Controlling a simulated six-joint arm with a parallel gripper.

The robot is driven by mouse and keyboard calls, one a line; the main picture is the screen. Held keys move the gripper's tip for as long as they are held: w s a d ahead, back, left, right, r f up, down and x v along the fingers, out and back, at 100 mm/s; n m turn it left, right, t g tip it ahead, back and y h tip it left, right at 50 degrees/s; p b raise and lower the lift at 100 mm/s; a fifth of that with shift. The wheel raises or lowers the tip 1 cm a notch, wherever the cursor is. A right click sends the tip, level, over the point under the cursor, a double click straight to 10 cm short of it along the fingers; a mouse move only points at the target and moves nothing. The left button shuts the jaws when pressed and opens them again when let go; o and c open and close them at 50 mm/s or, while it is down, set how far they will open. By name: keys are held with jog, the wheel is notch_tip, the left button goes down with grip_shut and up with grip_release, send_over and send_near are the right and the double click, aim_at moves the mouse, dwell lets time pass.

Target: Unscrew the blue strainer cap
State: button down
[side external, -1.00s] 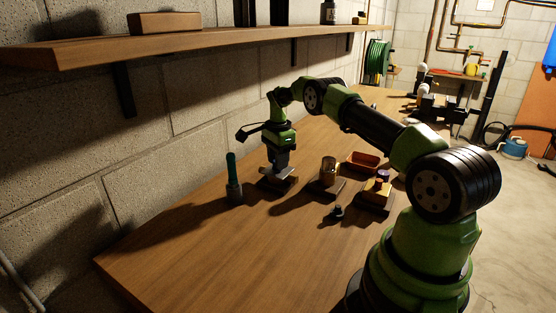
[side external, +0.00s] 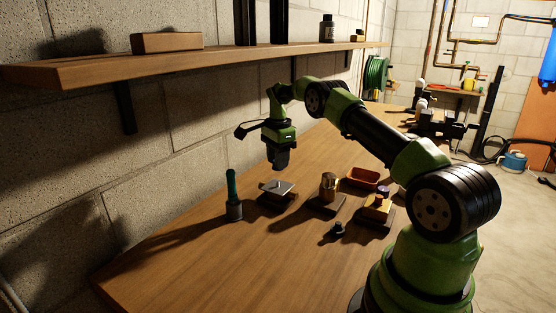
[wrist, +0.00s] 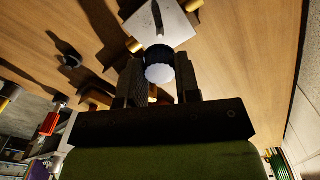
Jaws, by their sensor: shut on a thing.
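My gripper (side external: 281,164) points down above the metal plate fitting (side external: 276,188) on its dark block, with a gap between them. In the wrist view, my gripper (wrist: 160,84) is shut on a round cap (wrist: 159,62). The cap has a dark blue rim and a pale white face turned to the camera. The plate fitting (wrist: 172,24) is behind the cap, with a thin upright post and brass ends on its sides. In the side view the cap is too small and dark to make out in the jaws.
A green-handled tool (side external: 232,188) stands upright left of the fitting. A brass cylinder (side external: 329,186), an orange-brown tray (side external: 363,177), a brass block with a purple top (side external: 378,205) and a small dark knob (side external: 338,229) are to the right. The front table is clear.

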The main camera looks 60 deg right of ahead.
jog(key=shift+r, duration=2.5)
